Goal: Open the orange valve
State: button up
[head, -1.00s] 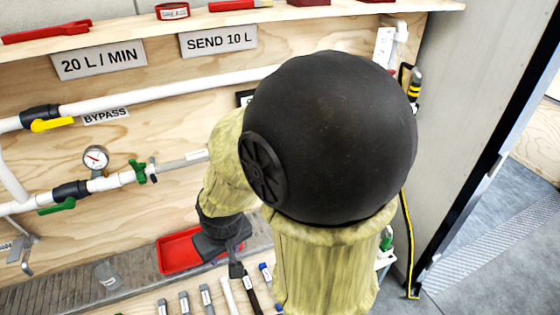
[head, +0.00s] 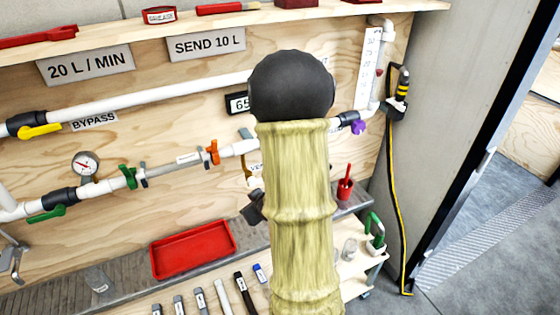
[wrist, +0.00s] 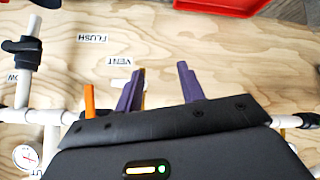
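The orange valve (head: 211,153) sits on the white pipe on the plywood panel, right of a green-handled valve. In the wrist view its orange handle (wrist: 89,101) stands just left of my gripper, apart from the fingers. My gripper (wrist: 160,80) shows two purple fingers spread apart with bare panel between them, so it is open and empty. An amber piece shows behind the left finger. In the head view my gripper is mostly hidden behind my arm, to the right of the orange valve.
A pressure gauge (head: 85,164), a green valve (head: 128,177) and a yellow-handled bypass valve (head: 40,131) lie left along the pipes. A purple valve (head: 358,127) is at right. A red tray (head: 193,247) sits below. VENT (wrist: 119,61) and FLUSH (wrist: 92,39) labels are upside down.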

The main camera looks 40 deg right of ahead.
jog(key=s+d+r+m+t+h, duration=0.1)
jog(key=s+d+t, duration=0.3)
jog(key=d, duration=0.2)
jog(key=s+d+m+t+h, duration=0.1)
jog(key=s+d+t, duration=0.35)
jog(key=d, duration=0.25)
jog(key=b+x, duration=0.2)
jog(key=x, duration=0.7)
jog(key=b+x, duration=0.3)
jog(key=x, duration=0.6)
jog(key=shift+w+a+r, duration=0.1)
jog(key=shift+a+r, duration=0.05)
jog(key=shift+r, duration=0.05)
jog(key=shift+c, duration=0.5)
jog(key=shift+h, duration=0.3)
grip_shut()
